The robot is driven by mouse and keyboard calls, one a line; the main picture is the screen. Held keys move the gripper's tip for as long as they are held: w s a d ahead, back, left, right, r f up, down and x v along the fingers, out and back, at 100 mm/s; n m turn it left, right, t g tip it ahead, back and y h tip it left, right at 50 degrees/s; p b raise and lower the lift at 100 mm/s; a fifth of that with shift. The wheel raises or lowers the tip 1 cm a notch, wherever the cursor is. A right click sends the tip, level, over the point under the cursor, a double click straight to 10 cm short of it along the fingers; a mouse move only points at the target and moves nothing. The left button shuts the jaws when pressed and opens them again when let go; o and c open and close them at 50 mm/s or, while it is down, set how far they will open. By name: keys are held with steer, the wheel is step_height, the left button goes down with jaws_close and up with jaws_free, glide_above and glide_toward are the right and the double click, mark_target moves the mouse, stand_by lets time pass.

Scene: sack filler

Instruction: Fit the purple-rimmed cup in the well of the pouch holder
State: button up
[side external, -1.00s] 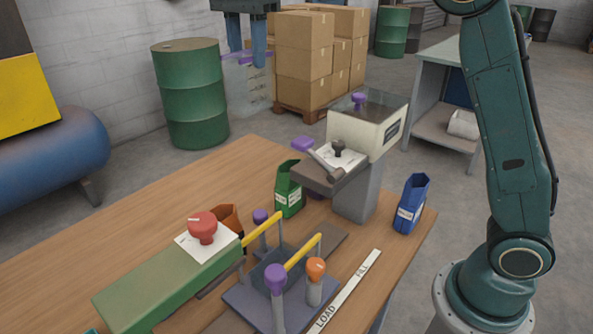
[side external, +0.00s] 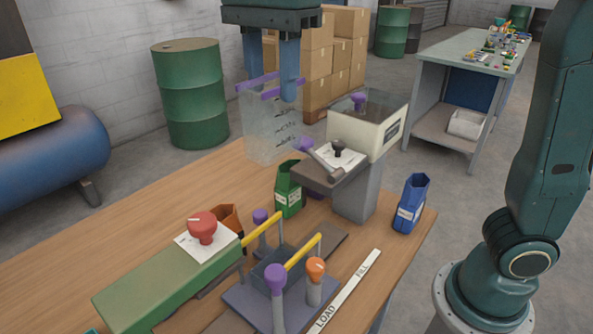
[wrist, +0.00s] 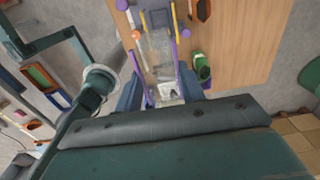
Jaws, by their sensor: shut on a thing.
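The purple-rimmed cup (side external: 268,125) is a clear, bag-like container with purple bars along its top. My gripper (side external: 272,90) is shut on it by the rim and holds it upright above the far part of the table, clear of the holder. In the wrist view, the cup (wrist: 158,48) hangs between my fingers (wrist: 160,92). The pouch holder (side external: 240,294) is a grey base with a dark box-like well (side external: 268,272), purple-topped posts and yellow bars. It stands nearer the camera, lower in the side view. The inside of the well is mostly hidden.
A grey filler machine (side external: 360,150) with a lever stands right of the cup. A green bin (side external: 289,190) stands between cup and holder; a blue bin (side external: 411,203) is at the right edge. An orange-topped post (side external: 315,272) and a green box with red knob (side external: 202,228) flank the holder.

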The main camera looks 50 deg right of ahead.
step_height(320, 180, down, 19)
steer(key=shift+w+r, duration=0.15)
steer(key=shift+r, duration=0.05)
steer(key=shift+f, duration=0.2)
steer(key=shift+f, duration=2.1)
steer(key=shift+f, duration=2.55)
steer(key=o, duration=1.3)
step_height(320, 180, up, 14)
steer(key=shift+f, duration=0.1)
